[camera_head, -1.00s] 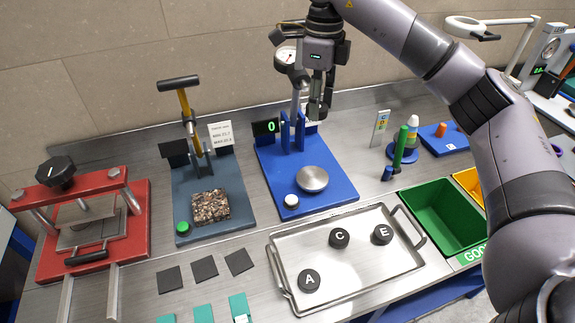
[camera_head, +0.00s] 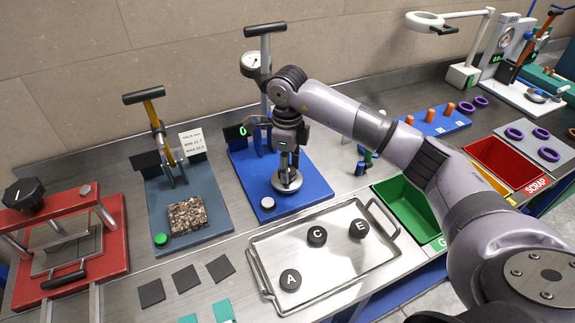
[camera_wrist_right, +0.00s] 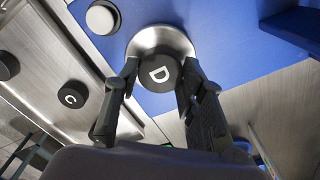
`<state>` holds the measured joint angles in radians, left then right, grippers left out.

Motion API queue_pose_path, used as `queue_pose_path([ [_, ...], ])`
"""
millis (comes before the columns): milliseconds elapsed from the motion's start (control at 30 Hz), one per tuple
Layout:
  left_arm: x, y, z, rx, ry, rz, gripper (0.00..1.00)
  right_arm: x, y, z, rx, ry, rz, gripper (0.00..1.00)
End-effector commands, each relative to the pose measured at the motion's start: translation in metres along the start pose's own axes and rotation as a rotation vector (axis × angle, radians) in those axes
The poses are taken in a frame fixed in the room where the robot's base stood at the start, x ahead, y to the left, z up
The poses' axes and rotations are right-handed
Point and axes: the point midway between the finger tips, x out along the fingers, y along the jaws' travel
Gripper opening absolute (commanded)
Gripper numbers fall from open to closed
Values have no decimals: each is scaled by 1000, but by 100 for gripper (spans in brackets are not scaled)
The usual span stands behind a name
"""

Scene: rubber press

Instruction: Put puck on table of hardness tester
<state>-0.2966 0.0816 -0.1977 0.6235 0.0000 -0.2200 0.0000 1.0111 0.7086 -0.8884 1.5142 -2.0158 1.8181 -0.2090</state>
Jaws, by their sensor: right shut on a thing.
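My right gripper (camera_head: 287,170) points down over the round silver table (camera_head: 289,183) of the blue hardness tester (camera_head: 310,195). In the wrist view the right gripper (camera_wrist_right: 160,74) has one finger on each side of a black puck (camera_wrist_right: 158,71) marked D and is shut on it. The puck lies in front of the silver table (camera_wrist_right: 172,37), partly over its near edge in this view. I cannot tell whether it touches the table. In the head view the puck is hidden by the gripper. My left gripper is not in view.
A steel tray (camera_head: 340,262) in front holds pucks A (camera_head: 290,279), C (camera_head: 317,236) and E (camera_head: 358,228). The tester's white button (camera_head: 267,203) is beside its table, and its gauge column (camera_head: 265,70) rises behind my gripper. A green bin (camera_head: 405,205) stands right.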

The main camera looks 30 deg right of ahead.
Motion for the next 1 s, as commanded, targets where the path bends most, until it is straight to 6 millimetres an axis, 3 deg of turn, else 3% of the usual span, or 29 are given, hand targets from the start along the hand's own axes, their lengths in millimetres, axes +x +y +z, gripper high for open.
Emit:
queue_pose_path([
  [400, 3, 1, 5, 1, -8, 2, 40, 10, 0, 0, -1, -1, -1, 11],
  [433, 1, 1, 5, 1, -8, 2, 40, 8, 0, 0, -1, -1, -1, 39],
  [700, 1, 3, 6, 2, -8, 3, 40, 8, 0, 0, 0, -1, -1, 57],
  [1000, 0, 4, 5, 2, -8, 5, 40, 7, 0, 0, 0, -1, -1, 57],
])
